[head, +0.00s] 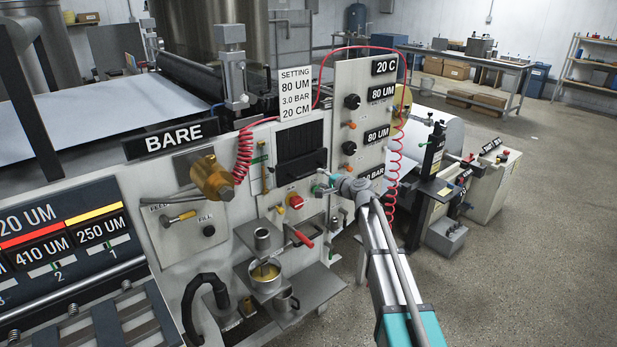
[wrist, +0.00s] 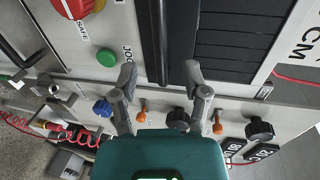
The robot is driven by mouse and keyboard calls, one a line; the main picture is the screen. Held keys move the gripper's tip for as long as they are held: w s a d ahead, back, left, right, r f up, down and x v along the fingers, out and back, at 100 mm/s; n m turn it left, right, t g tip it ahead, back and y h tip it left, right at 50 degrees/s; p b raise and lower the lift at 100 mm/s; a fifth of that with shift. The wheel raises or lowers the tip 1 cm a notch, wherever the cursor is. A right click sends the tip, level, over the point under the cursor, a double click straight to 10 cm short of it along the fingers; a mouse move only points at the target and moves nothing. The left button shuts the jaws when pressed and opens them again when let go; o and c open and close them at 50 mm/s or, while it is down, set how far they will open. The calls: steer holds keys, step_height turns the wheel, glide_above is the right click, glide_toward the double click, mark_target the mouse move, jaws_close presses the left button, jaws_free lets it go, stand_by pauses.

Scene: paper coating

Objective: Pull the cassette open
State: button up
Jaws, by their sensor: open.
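The cassette (head: 298,139) is a black slatted block set in the upright machine panel, with a thick black handle bar (head: 303,166) along its lower front. In the wrist view the slatted face of the cassette (wrist: 238,45) fills the upper right, and the handle bar (wrist: 153,40) runs up and down left of it. My gripper (head: 322,184) is at the panel just below the right part of the handle bar. In the wrist view my gripper (wrist: 160,74) is open, with its fingertips on either side of the bar's near end. I cannot tell whether they touch it.
A red knob (head: 296,202) sits below the cassette, and a green button (wrist: 107,57) shows beside the fingers. A coiled red hose (head: 393,170) hangs right of the panel. Metal shelves with a cup (head: 266,277) stand below. Open floor lies to the right.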

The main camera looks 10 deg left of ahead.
mark_target(310, 174)
steer(key=b+x, duration=0.1)
steer(key=x, duration=0.6)
steer(key=shift+w+a, duration=0.3)
jaws_close()
